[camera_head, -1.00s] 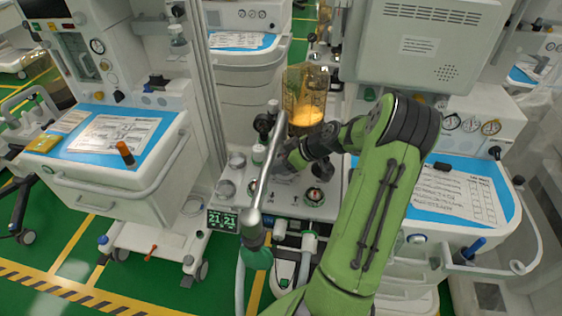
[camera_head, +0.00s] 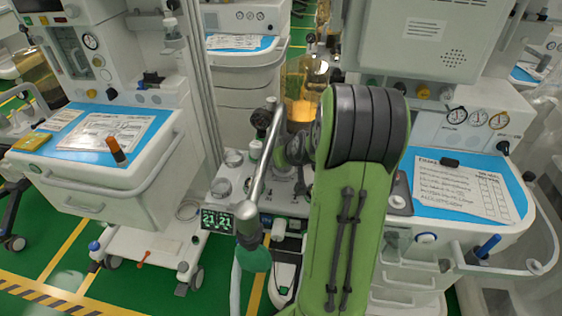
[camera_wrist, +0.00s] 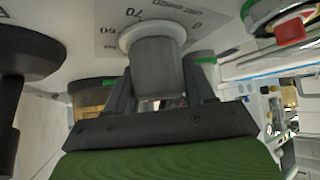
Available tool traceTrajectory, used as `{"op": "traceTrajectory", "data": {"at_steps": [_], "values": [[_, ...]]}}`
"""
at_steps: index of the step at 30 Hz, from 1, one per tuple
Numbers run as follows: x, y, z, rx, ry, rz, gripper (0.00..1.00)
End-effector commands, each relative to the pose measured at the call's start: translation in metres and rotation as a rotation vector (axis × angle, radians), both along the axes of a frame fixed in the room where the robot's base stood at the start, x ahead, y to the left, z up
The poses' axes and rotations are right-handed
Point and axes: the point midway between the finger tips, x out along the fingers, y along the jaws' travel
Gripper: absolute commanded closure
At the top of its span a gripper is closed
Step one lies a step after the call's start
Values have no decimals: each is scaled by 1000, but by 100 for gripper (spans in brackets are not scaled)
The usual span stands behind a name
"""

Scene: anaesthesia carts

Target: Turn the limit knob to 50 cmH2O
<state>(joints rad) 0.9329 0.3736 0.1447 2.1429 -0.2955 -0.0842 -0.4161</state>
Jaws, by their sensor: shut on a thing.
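The limit knob (camera_wrist: 158,68), a grey cylinder on a pale collar, stands in the middle of the wrist view against a printed dial scale. My gripper (camera_wrist: 160,82) is shut on it, with one dark finger on each side. The numerals "70" and "60" show at the upper left of the knob, and a "0" at its right. Other numerals are small or cut off, and no pointer mark on the knob is clear. In the head view my green arm covers the gripper and the knob on the central cart's panel (camera_head: 218,190).
A silver tube (camera_head: 262,160) with a green end stands just left of my arm. An amber canister (camera_head: 301,82) is behind it. A dark knob (camera_wrist: 18,62) is close at the wrist view's left. A red-topped part (camera_wrist: 291,28) is at upper right.

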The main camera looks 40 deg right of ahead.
Motion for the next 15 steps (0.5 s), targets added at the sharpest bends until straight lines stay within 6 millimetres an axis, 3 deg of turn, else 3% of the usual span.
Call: {"op": "traceTrajectory", "data": {"at_steps": [15], "values": [[-1, -2, 0, 2, 1, -269, 77]]}}
